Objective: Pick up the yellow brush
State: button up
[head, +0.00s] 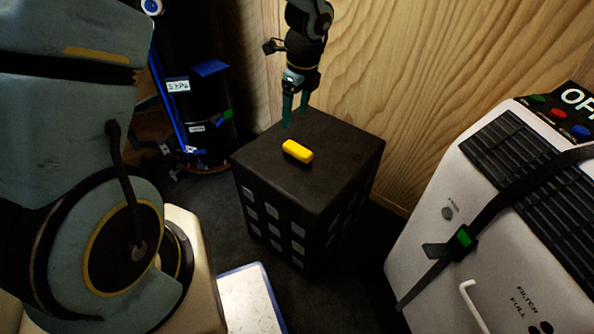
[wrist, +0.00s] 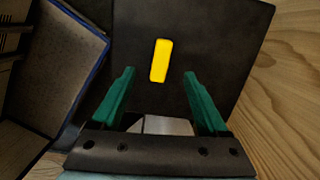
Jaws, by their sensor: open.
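My gripper (head: 294,122) points down over the back part of the box top, behind the brush in the head view. In the wrist view the brush (wrist: 160,61) stands nearly lengthwise, ahead of and between the lines of the two green fingers of my gripper (wrist: 158,72). The fingers are apart, with nothing between them.
A wooden wall (head: 430,70) rises close behind the box. A white filter unit (head: 440,250) with a black strap stands at the right. A black cylinder (head: 200,115) with blue parts stands at the back left. A white panel with a blue edge (head: 248,300) lies on the floor in front.

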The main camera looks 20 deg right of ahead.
jog(key=f, duration=0.1)
jog(key=d+f, duration=0.1)
jog(key=f+m, duration=0.1)
jog(key=shift+s+d+b, duration=0.25)
jog(key=shift+d+b, duration=0.05)
jog(key=shift+b, duration=0.1)
jog(key=b, duration=0.1)
send_over(298, 148)
jog(key=f, duration=0.4)
jog(key=shift+d+f, duration=0.25)
jog(key=shift+d, duration=0.05)
jog(key=shift+a+f+b, duration=0.2)
jog(key=shift+f+b, duration=0.2)
jog(key=shift+f, duration=0.9)
jog(key=shift+a+f+b, duration=0.15)
jog(key=shift+f+b, duration=0.25)
jog(key=shift+f, duration=0.9)
jog(key=shift+f, duration=0.25)
grip_shut()
